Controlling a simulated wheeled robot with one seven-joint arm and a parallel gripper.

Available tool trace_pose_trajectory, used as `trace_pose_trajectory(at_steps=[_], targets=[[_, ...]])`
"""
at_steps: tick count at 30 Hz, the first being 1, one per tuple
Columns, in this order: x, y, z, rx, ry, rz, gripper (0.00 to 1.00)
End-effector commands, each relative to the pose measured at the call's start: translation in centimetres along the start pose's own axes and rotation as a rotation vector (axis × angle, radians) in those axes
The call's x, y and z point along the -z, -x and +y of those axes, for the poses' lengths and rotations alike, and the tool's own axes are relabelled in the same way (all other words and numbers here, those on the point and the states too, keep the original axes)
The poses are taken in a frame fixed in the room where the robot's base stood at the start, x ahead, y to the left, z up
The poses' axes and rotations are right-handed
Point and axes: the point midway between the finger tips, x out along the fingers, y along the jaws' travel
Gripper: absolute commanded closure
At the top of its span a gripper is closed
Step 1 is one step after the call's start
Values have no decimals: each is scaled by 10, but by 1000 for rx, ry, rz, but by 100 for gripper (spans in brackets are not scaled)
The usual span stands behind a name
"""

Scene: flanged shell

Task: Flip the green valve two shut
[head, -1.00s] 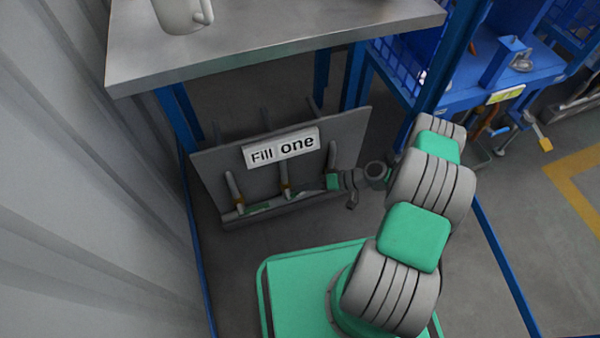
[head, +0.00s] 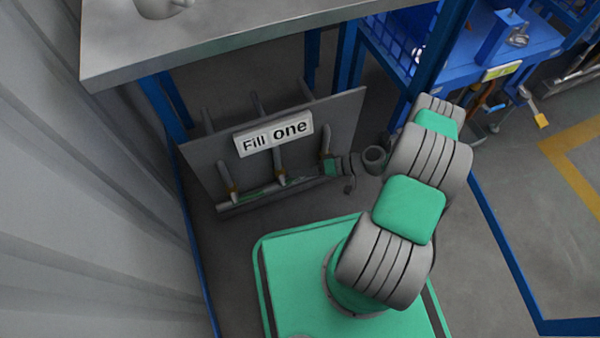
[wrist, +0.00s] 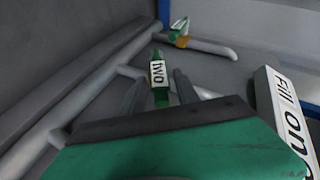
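Green valve two, with a white "two" label on its handle (wrist: 159,76), is in the middle of the wrist view, on a grey branch pipe. My gripper (wrist: 156,80) is open, with one dark finger on each side of the handle. I cannot tell whether either finger touches it. The handle's near end runs down towards the gripper's dark palm, and the valve body is mostly hidden. In the head view my gripper (head: 331,166) is low at the right end of the grey panel (head: 210,158), by the right-hand pipe; the handle cannot be made out clearly there.
Another green-handled valve (wrist: 180,27) with an orange body is beyond valve two. A grey main pipe (wrist: 88,85) runs diagonally alongside. A "Fill one" sign (head: 273,134) is on the panel, under a metal table (head: 230,38). A blue rack (head: 470,95) stands at right.

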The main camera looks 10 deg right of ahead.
Motion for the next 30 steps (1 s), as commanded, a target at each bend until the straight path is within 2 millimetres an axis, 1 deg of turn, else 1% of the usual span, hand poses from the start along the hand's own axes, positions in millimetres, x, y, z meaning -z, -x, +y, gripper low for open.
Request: trace_pose_trajectory(at_steps=[6, 8, 11, 15, 18, 21, 29, 30], targets=[[0, 1, 0, -1, -1, 1, 62], [1, 4, 0, -1, -1, 2, 62], [2, 19, -1, -2, -1, 4, 62], [2, 49, -2, -3, -1, 5, 62], [1, 66, -1, -2, -1, 3, 62], [1, 76, 0, -1, 0, 1, 62], [0, 78, 0, 0, 0, -1, 62], [0, 78, 0, -1, 0, -2, 65]])
